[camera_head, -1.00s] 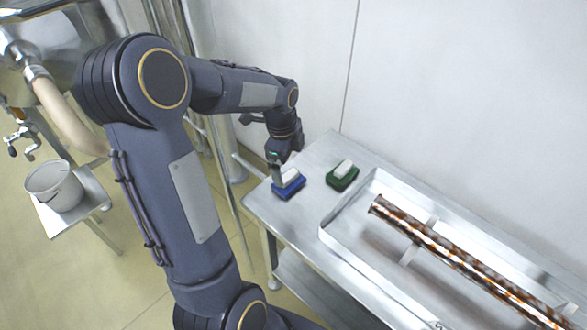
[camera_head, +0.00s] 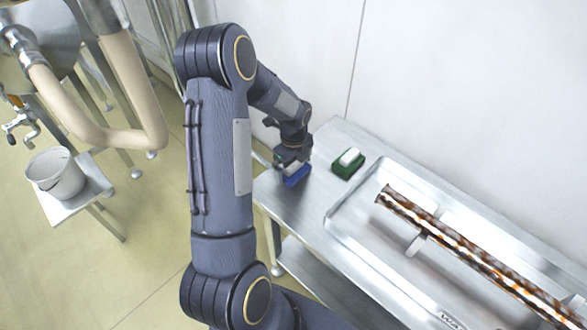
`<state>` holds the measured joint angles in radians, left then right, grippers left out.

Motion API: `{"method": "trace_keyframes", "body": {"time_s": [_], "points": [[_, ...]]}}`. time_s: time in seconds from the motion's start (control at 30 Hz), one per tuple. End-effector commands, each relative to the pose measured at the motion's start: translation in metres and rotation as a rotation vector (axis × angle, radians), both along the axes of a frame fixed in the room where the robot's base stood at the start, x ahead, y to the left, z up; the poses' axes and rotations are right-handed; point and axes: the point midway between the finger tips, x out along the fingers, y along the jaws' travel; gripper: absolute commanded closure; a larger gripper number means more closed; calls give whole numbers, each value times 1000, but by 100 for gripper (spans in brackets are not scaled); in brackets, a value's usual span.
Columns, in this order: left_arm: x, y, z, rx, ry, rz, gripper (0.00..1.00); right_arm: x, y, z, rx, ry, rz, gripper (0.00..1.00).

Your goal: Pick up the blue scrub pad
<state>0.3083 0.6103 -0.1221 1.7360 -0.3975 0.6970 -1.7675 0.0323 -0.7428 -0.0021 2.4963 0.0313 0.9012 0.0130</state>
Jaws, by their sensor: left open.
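The blue scrub pad (camera_head: 297,177) is at the left end of the metal table (camera_head: 300,208). It has a blue base and a pale top that is mostly hidden by my gripper. My left gripper (camera_head: 291,166) is directly over the pad, pointing down, with its fingers at the pad's upper part. The left gripper is open; whether its fingers touch the pad cannot be made out at this size. My right gripper is not in view.
A green scrub pad (camera_head: 348,163) with a white top lies just right of the blue one. A metal tray (camera_head: 341,220) holds a long brown-stained tube (camera_head: 450,240). A white bucket (camera_head: 57,176) stands on a small stand at left. A wall is behind the table.

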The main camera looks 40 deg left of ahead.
Motion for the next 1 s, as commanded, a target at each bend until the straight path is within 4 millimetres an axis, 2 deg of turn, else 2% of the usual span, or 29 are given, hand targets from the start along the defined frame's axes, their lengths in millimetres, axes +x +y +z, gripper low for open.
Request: {"method": "trace_keyframes", "body": {"time_s": [0.17,0.43,0.77,0.87,1.0], "points": [[0,0,0,0,0,1,0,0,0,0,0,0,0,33],[0,0,0,0,0,1,35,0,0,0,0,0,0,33],[0,0,4,0,-1,1,37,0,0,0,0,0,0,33],[1,0,11,1,-3,2,37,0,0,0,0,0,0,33],[1,0,31,1,-5,2,37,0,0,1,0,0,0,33]]}}
